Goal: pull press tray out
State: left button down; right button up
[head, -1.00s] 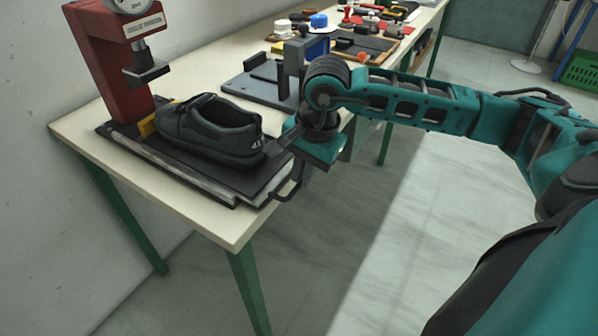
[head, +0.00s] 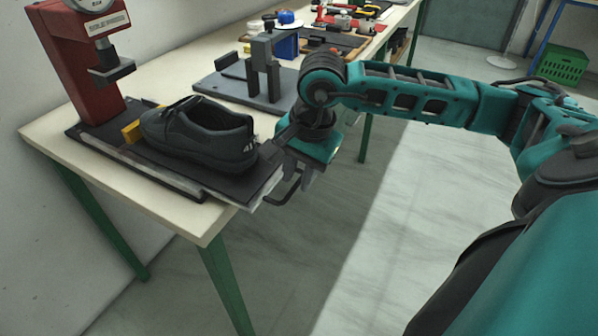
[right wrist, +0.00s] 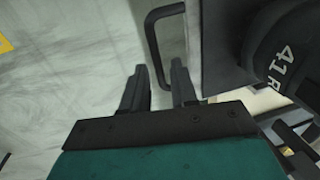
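The press tray (head: 236,188) is a dark flat plate with a pale front edge. It juts out past the end of its base rails, over the table's edge. A black shoe (head: 200,135) marked 41 lies on it; its heel shows in the right wrist view (right wrist: 285,50). A black U-shaped handle (right wrist: 153,42) sticks out from the tray's front. My right gripper (right wrist: 159,66) is at the handle, which also shows in the head view (head: 287,192). Its fingers are apart, with the handle bar between them and gaps visible beside it. My left gripper is out of view.
The red press (head: 78,62) with its dial stands at the tray's back end, its head clear of the shoe. A grey fixture (head: 262,75) stands on the table (head: 150,80) behind my right gripper. The floor (head: 400,190) to the right is clear.

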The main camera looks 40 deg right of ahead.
jog(key=shift+o, duration=0.6)
jog(key=shift+r, duration=0.1)
pick_arm(q)
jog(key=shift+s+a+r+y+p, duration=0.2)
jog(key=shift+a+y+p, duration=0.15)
jog(key=shift+p, duration=0.3)
pick_arm(e)
notch_tip(320, 180, up, 12)
jog(key=s, duration=0.2)
jog(key=shift+d+r, duration=0.25)
jog(key=shift+d, duration=0.2)
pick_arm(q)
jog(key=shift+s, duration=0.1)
pick_arm(e)
jog(key=shift+s, duration=0.15)
